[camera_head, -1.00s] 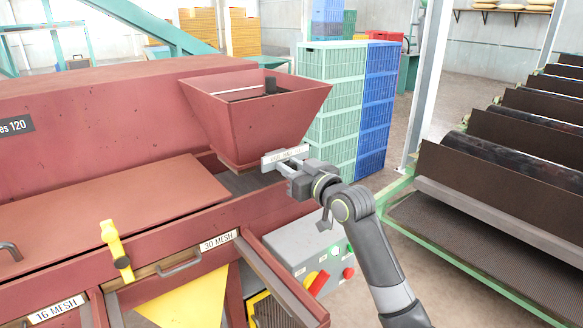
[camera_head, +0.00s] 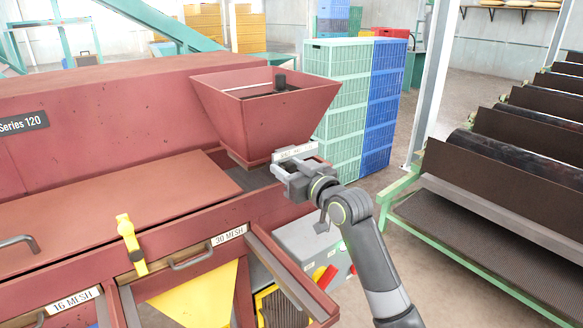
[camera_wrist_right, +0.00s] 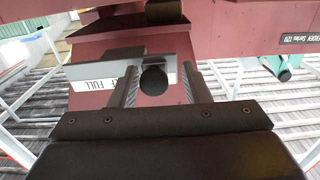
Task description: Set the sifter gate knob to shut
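The sifter gate knob (camera_wrist_right: 153,79) is a round black knob below the red hopper (camera_head: 262,110). In the right wrist view it stands in front of a pale scale plate (camera_wrist_right: 95,84), on which the word FULL is readable. My right gripper (camera_wrist_right: 158,88) is open, with one finger on each side of the knob and a visible gap on both sides. In the head view my right gripper (camera_head: 290,170) is just in front of the plate (camera_head: 295,152) and hides the knob. The knob's set position is not clear. My left gripper is out of view.
A grey control box (camera_head: 308,245) with a red switch sits below my right arm. Stacked green crates (camera_head: 337,120) and blue crates stand behind the hopper.

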